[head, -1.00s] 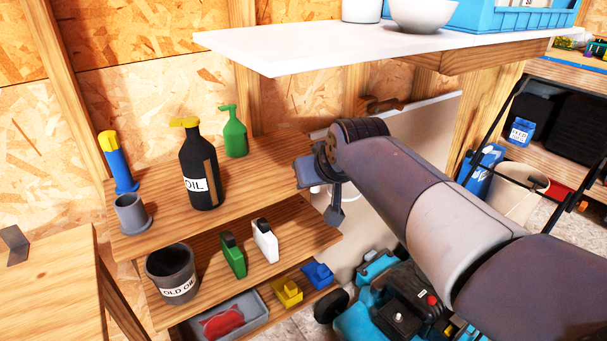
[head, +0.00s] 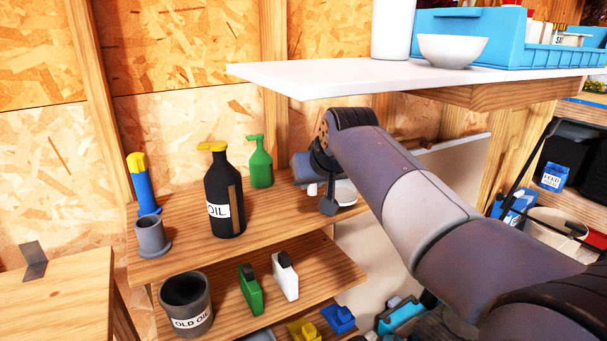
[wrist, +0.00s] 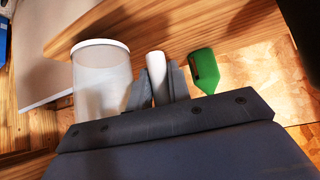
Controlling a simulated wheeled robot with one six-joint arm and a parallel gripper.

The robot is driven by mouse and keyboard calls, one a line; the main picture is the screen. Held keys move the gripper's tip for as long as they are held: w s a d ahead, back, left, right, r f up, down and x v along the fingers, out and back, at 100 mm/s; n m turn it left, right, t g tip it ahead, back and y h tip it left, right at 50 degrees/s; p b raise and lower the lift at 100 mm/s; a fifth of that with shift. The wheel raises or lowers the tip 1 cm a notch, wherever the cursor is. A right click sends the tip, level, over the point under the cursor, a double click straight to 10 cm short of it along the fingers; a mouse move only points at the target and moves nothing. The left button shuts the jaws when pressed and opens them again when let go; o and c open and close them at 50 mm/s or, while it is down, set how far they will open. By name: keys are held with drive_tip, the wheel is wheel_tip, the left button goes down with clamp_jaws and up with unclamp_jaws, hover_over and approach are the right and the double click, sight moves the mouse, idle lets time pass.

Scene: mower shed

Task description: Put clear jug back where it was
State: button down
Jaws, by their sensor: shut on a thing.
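The clear jug (wrist: 100,85) is a pale see-through vessel with a white rim. It fills the left of the wrist view, with its white handle (wrist: 156,78) between my fingers. My gripper (wrist: 158,85) is shut on that handle. In the head view my gripper (head: 329,192) is at the right end of the upper wooden shelf (head: 285,212), and part of the jug (head: 345,193) shows behind it. I cannot tell whether the jug touches the shelf. The jug's lower part is hidden in the head view.
A green bottle (head: 261,165) stands left of my gripper, also in the wrist view (wrist: 204,72). A black oil bottle (head: 224,195), grey cup (head: 151,237) and blue-yellow tube (head: 143,185) stand farther left. The shelf's right front is bare.

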drive_tip(key=w+a, duration=0.1)
drive_tip(key=w, duration=0.3)
drive_tip(key=w+a, duration=0.1)
drive_tip(key=w, duration=0.1)
drive_tip(key=shift+w+a, duration=0.15)
drive_tip(key=shift+a, duration=0.15)
drive_tip(key=shift+w+a+f, duration=0.1)
drive_tip(key=shift+w+f, duration=0.05)
drive_tip(key=shift+f, duration=0.25)
drive_tip(key=shift+f+b, duration=0.35)
drive_tip(key=c, duration=1.3)
unclamp_jaws()
drive_tip(key=shift+f, duration=0.15)
drive_tip(key=shift+r, duration=0.3)
drive_tip(key=s+d, duration=0.1)
drive_tip(key=s, duration=0.3)
drive_tip(key=s+d, duration=0.2)
drive_tip(key=s, duration=0.2)
drive_tip(key=s+d+p, duration=0.1)
drive_tip(key=s+d, duration=0.1)
drive_tip(key=s, duration=0.2)
drive_tip(key=shift+r, duration=0.25)
